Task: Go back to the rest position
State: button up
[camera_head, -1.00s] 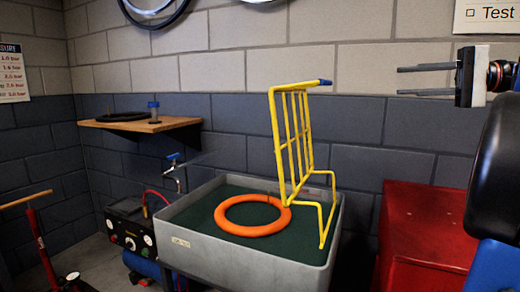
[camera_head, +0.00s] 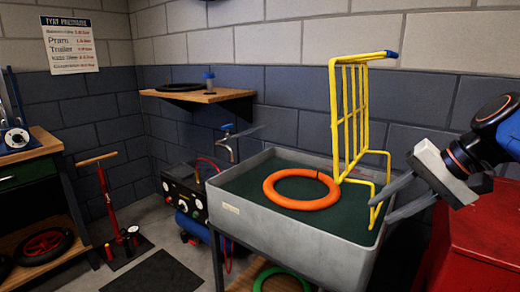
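My gripper (camera_head: 380,213) is at the right of the head view. The fingertips appear beside the right rim of the grey basin (camera_head: 300,222), close in the picture to the yellow wire rack's foot. I cannot tell whether they touch it. The yellow rack (camera_head: 353,115) stands upright in the basin. An orange ring (camera_head: 302,203) lies flat on the basin's dark green floor, left of the rack.
A red cabinet (camera_head: 475,245) stands at the right, below my arm. A wooden shelf (camera_head: 205,96) holds a dark tyre and a blue-capped bottle. A compressor (camera_head: 190,205), a red floor pump (camera_head: 108,205) and a workbench (camera_head: 30,160) are at the left. A green ring (camera_head: 280,279) lies under the basin.

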jog(key=s+f+n+h, duration=0.3)
jog(key=s+f, duration=0.2)
jog(key=f, duration=0.3)
jog(key=s+d+f+n+h, duration=0.1)
jog(key=s+f+n+h, duration=0.2)
jog(key=f, duration=0.6)
jog(key=shift+s+d+f, duration=0.15)
jog(key=shift+s+f, duration=0.15)
jog(key=shift+s, duration=0.55)
